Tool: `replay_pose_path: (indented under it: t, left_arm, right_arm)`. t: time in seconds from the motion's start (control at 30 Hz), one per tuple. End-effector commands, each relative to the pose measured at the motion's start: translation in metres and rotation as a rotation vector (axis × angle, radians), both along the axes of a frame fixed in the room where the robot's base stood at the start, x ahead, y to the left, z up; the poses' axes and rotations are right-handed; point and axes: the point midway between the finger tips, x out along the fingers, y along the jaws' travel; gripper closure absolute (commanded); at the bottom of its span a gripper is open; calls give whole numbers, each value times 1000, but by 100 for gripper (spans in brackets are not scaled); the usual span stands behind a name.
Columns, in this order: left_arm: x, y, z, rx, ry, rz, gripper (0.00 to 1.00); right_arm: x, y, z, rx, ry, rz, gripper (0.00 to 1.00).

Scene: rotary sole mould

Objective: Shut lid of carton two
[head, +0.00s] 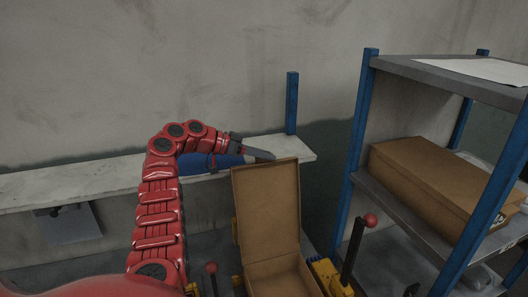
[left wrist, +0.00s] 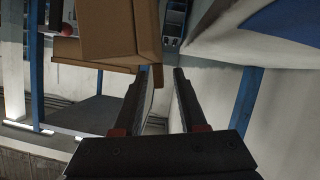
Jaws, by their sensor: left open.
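An open brown carton (head: 282,279) stands low in the middle of the head view, its lid (head: 268,208) raised nearly upright. My left gripper (head: 268,155) is just behind the top edge of the raised lid, with its fingertips close to it; I cannot tell whether they touch. In the left wrist view the open, empty fingers (left wrist: 166,72) point toward the brown cardboard (left wrist: 112,30), which is at the upper left. The carton's lower front is cut off by the frame. My right gripper is not in view.
A blue-posted shelf (head: 366,190) at the right holds a closed brown carton (head: 425,180) and a white sheet (head: 485,69) on top. A pale wall ledge (head: 70,187) runs behind my arm. Red-knobbed levers (head: 370,220) stand beside the open carton.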

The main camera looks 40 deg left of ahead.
Motion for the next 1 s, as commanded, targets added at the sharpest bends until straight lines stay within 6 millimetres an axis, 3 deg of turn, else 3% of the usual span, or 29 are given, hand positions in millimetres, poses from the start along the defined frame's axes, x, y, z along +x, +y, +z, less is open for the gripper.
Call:
replay_pose_path:
  t: [0.23,0.47,1.0]
  left_arm:
    - [0,0,-1,0,0,0,59]
    - [0,0,-1,-1,1,0,100]
    - [0,0,-1,-1,1,0,100]
  right_arm:
    - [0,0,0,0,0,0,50]
    - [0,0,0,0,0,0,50]
    - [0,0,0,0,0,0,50]
